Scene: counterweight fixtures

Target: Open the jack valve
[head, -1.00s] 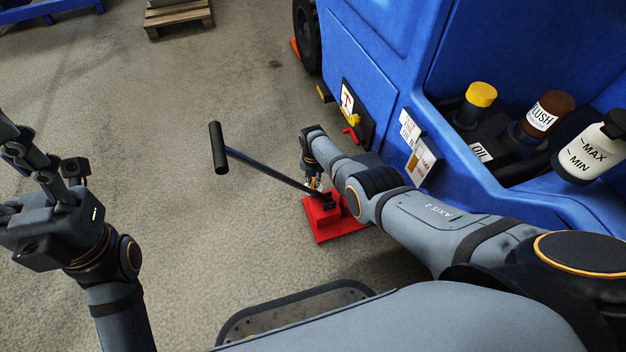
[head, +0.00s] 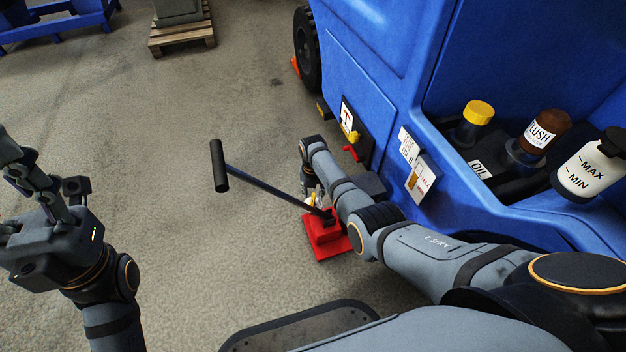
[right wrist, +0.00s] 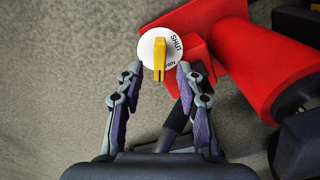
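The red floor jack (head: 322,240) stands on the floor beside the blue machine, with a long dark handle (head: 265,183) rising to the left. Its valve is a white round dial (right wrist: 148,46) marked SHUT, with a second label partly hidden, and a yellow lever (right wrist: 160,58) across it. The lever points down in the right wrist view, toward the hidden label. My right gripper (right wrist: 159,72) is open, its fingertips at either side of the dial's lower part, with the lever between them and apart from both. It also shows in the head view (head: 312,192). My left gripper (head: 12,190) is open and empty, partly cut off.
The blue machine (head: 385,55) fills the right side, with a yellow-capped bottle (head: 475,120), a brown-capped bottle (head: 540,133) and a white bottle (head: 588,168) in its recess. A pallet (head: 182,38) lies far back.

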